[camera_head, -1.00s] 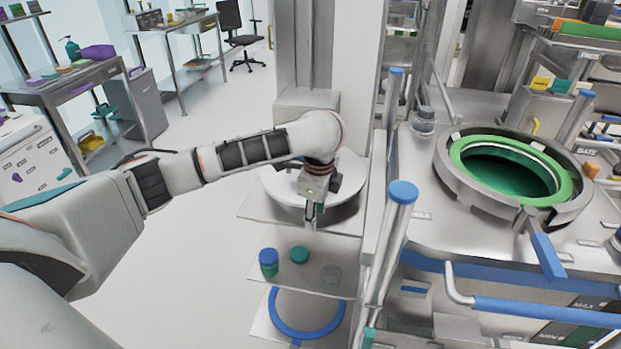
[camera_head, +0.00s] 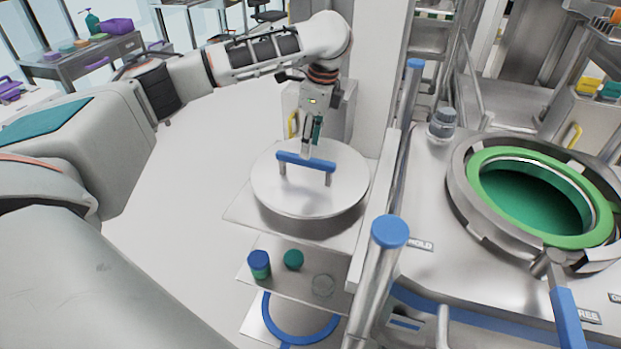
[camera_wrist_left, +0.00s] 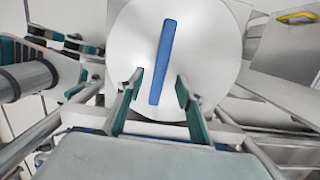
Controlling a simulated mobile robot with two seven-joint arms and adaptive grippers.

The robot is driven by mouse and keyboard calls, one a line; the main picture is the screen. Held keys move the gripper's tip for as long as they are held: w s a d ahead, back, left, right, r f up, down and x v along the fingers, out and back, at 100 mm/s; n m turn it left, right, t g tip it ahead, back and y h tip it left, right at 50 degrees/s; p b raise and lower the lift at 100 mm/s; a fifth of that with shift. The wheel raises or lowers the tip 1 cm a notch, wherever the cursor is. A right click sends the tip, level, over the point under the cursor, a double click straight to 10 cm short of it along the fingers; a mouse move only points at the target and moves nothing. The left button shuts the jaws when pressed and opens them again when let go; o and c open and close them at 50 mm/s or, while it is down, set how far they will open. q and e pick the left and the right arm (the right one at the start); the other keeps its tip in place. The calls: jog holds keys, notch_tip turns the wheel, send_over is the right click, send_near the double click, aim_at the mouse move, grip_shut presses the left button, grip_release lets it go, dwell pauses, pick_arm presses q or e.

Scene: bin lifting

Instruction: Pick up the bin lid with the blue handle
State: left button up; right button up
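The round silver bin lid (camera_head: 335,197) lies flat on an upper shelf in the middle of the head view. Its blue bar handle (camera_head: 306,161) stands on two posts. My left gripper (camera_head: 311,150) points down at the handle from just above or behind it. In the left wrist view, the fingers (camera_wrist_left: 160,80) are open, one on each side of the blue handle (camera_wrist_left: 164,60), with gaps on both sides. I cannot tell if the fingertips are down at handle height. The lid (camera_wrist_left: 205,45) fills the top middle there. My right gripper is not in view.
Blue-topped posts (camera_head: 390,232) stand right of the lid. Farther right is a vessel opening with a green ring (camera_head: 540,197). A lower shelf holds small jars (camera_head: 259,264), with a blue ring (camera_head: 300,330) below. Open floor lies to the left.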

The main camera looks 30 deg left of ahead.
aim_at(305, 161)
pick_arm(q)
jog(key=shift+s+a+f, duration=0.1)
jog(key=shift+f, duration=0.35)
jog(key=shift+s+a+f, duration=0.1)
jog(key=shift+f, duration=0.3)
jog(key=shift+w+a+f, duration=0.1)
jog(key=shift+a+f, duration=0.1)
jog(key=shift+f, duration=0.55)
jog(key=shift+s+a+f, duration=0.1)
jog(key=shift+a+f, duration=0.05)
jog(key=shift+f, duration=0.55)
jog(key=shift+w+a+f, duration=0.1)
jog(key=shift+a+f, duration=0.1)
jog(key=shift+f, duration=0.55)
jog(key=shift+f, duration=0.25)
grip_shut()
jog(key=shift+w+r, duration=0.1)
jog(key=shift+r, duration=0.05)
